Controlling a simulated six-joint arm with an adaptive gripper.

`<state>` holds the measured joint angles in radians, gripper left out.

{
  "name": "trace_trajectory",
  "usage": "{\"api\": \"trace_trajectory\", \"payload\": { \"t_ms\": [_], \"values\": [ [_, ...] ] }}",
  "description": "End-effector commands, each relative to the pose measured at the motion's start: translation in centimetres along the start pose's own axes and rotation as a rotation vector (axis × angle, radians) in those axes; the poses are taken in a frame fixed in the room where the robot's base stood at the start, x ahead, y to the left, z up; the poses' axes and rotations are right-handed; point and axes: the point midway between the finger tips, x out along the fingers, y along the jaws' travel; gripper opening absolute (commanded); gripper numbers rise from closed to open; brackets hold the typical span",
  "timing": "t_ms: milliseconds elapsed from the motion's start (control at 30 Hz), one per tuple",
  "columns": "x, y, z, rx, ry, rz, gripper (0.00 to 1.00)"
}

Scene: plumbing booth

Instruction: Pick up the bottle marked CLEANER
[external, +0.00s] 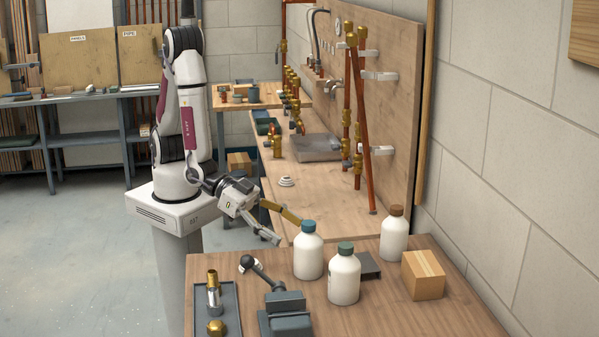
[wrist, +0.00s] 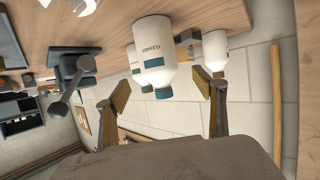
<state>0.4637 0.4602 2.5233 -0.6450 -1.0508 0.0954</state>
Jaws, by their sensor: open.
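The bottle marked CLEANER (wrist: 152,48) is white with a blue-teal cap and shows upside down in the wrist view, its lettering legible. It appears to be the blue-capped bottle (external: 308,257) on the near bench in the external view. My gripper (external: 289,230) is open and empty just left of that bottle, near cap and shoulder height. In the wrist view the fingers of my gripper (wrist: 160,84) stand wide apart, with the bottle's cap showing between them. I cannot tell whether the bottle is inside the jaws or just beyond them.
A green-capped bottle (external: 344,279) stands close by at the front right. A brown-capped bottle (external: 394,238) and a cardboard box (external: 423,275) are farther right. A dark vise (external: 285,312) and a tray of brass fittings (external: 232,296) occupy the bench's left front.

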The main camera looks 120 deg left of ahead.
Motion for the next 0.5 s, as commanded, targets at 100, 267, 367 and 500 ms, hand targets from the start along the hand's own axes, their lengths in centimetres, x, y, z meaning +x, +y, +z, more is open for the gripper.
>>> {"api": "trace_trajectory", "payload": {
  "t_ms": [100,267,367,500],
  "values": [
    [0.0,0.0,0.0,0.000,0.000,0.000,0.70],
    [0.2,0.0,0.0,-0.001,-0.001,0.000,0.70],
    [0.7,0.0,0.0,-0.001,-0.002,-0.001,0.70],
    [1.8,0.0,0.0,-0.001,-0.001,-0.001,0.70]
  ]
}}
